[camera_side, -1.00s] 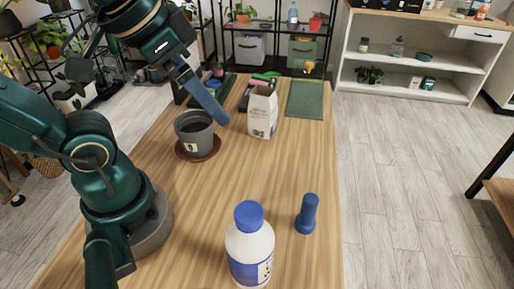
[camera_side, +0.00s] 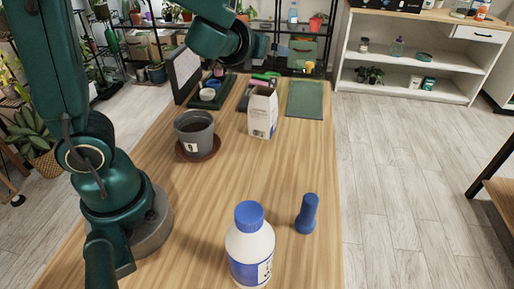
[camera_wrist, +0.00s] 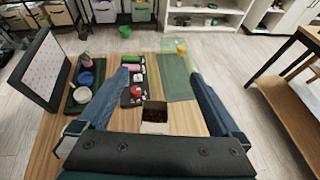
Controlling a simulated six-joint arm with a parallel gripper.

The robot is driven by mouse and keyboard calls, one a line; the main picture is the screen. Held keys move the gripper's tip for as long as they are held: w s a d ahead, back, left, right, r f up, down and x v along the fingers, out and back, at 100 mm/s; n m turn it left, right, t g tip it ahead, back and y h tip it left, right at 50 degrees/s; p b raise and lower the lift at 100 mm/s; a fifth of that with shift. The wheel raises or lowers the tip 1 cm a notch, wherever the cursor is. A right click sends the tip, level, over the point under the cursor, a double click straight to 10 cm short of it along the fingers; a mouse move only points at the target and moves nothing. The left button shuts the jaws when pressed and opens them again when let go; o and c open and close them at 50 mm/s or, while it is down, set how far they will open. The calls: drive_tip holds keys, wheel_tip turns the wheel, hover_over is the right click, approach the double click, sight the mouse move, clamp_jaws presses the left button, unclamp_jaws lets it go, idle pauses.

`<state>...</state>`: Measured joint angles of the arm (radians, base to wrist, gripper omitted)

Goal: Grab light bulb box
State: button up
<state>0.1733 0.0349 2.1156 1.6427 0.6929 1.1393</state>
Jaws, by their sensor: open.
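My gripper shows at the top of the side view (camera_side: 288,50) and in the wrist view (camera_wrist: 161,78). It is open and empty, its blue fingers spread wide above the far part of the table. I cannot surely tell which thing is the light bulb box. A white upright carton (camera_side: 262,112) stands on the table behind and right of the plant pot. In the wrist view the carton (camera_wrist: 154,127) is near the bottom middle, its open top showing brown contents; its lower part is hidden by my gripper body. A small white box (camera_side: 415,81) sits on the far white shelf.
A grey pot (camera_side: 195,133) on a brown saucer, a blue-capped white bottle (camera_side: 249,246) and a blue upright object (camera_side: 307,214) stand on the table. A dark tray (camera_wrist: 133,92) holds small items; a green mat (camera_wrist: 175,80) lies beside it. The table's middle is clear.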

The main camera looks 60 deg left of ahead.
approach(267, 100)
drive_tip(key=x, duration=0.5)
drive_tip(key=shift+d, duration=0.1)
drive_tip(key=shift+x, duration=2.6)
drive_tip(key=shift+s+f, duration=0.1)
drive_tip(key=c, duration=1.2)
drive_tip(key=shift+c, duration=0.2)
